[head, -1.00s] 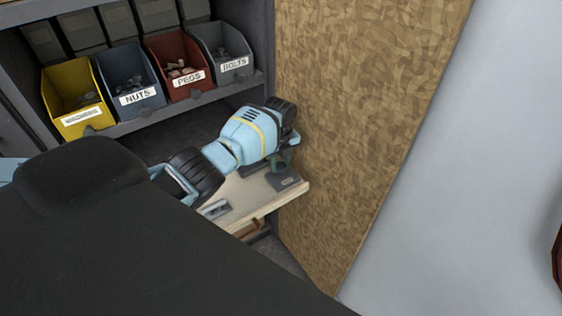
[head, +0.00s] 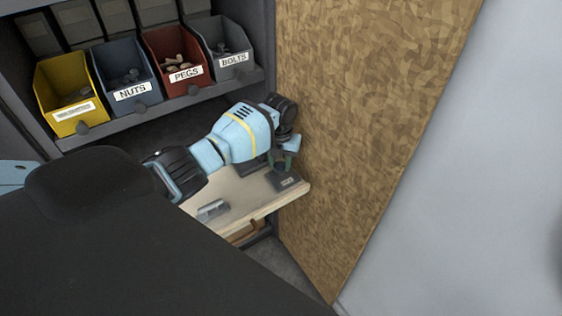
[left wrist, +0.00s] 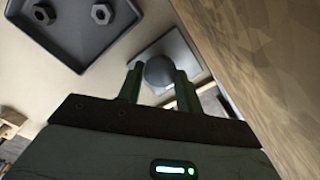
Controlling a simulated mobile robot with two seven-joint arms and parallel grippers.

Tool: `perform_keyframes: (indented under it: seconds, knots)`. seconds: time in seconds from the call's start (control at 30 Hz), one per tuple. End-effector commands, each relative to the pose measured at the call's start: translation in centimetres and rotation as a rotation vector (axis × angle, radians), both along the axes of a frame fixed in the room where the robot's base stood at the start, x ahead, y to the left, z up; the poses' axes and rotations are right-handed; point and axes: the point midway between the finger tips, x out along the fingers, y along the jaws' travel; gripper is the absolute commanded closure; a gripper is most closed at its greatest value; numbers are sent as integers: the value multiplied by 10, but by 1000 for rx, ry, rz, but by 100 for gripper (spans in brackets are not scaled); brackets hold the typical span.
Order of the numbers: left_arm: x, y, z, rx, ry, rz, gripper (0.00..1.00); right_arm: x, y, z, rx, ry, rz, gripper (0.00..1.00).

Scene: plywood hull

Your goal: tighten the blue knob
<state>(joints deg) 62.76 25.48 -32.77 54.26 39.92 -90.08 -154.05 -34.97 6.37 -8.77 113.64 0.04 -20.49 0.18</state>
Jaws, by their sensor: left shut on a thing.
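In the left wrist view a round dark knob (left wrist: 160,71) sits on a square grey plate (left wrist: 194,52). Its blue colour does not show clearly there. My left gripper (left wrist: 158,80) has one green finger on each side of the knob and is shut on it. In the head view my left gripper (head: 281,162) points down at the dark plate (head: 289,183) near the bench's right corner. The knob is mostly hidden there by the fingers. My right gripper is in neither view.
The small wooden bench (head: 240,196) carries a metal piece (head: 212,210). A tray with nuts (left wrist: 88,55) lies beside the plate. A chipboard panel (head: 365,110) stands close on the right. Labelled bins, such as the red pegs bin (head: 182,75), line the shelf behind.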

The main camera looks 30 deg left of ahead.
Motion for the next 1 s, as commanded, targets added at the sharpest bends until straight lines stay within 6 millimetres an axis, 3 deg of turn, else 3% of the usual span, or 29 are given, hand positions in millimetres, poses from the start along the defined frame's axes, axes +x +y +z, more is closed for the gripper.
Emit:
perform_keyframes:
  seconds: [0.63,0.67,0.8,1.0]
  knots:
    - [4,1,7,1,-13,-46,87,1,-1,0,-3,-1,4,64]
    - [4,1,7,1,-13,-46,61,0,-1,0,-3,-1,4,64]
    - [3,1,5,1,-10,-46,43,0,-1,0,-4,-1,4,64]
    - [2,0,3,0,-5,-46,43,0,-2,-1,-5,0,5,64]
